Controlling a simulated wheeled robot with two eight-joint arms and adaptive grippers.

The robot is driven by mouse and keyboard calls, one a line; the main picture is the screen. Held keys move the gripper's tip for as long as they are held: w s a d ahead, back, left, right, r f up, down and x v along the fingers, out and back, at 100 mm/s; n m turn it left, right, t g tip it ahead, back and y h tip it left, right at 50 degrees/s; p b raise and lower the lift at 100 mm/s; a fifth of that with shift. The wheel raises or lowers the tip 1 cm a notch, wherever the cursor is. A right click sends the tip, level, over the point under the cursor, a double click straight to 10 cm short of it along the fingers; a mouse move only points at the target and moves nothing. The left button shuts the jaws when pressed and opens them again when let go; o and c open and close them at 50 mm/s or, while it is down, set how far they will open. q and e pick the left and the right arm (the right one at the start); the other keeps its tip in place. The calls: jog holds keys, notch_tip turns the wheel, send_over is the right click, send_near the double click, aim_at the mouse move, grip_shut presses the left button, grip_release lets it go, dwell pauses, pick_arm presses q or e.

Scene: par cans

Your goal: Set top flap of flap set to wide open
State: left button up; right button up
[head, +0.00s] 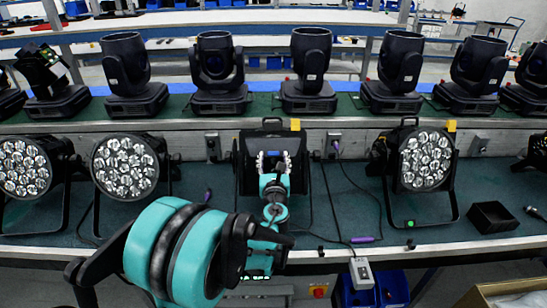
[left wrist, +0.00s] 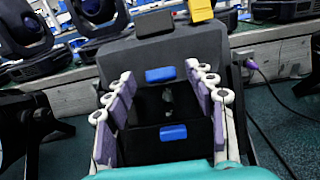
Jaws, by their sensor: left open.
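A second blue tab (left wrist: 173,132) is lower down, with a dark gap between the two. The top flap's exact angle is hard to tell. My left gripper (head: 272,160) is open in front of the flap set. Its purple-padded fingers (left wrist: 160,85) stand either side of the tabs, with nothing gripped. My right gripper is out of view.
Par cans with many round lenses stand left (head: 125,167) and right (head: 425,160) on the green bench. Several black moving heads (head: 310,70) line the shelf behind. A black open box (head: 492,217) sits at right. Cables with a purple connector (head: 362,240) lie right of the fixture.

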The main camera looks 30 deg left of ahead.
aim_at(273, 148)
pick_arm(q)
jog(key=shift+x, duration=1.2)
jog(key=shift+c, duration=0.3)
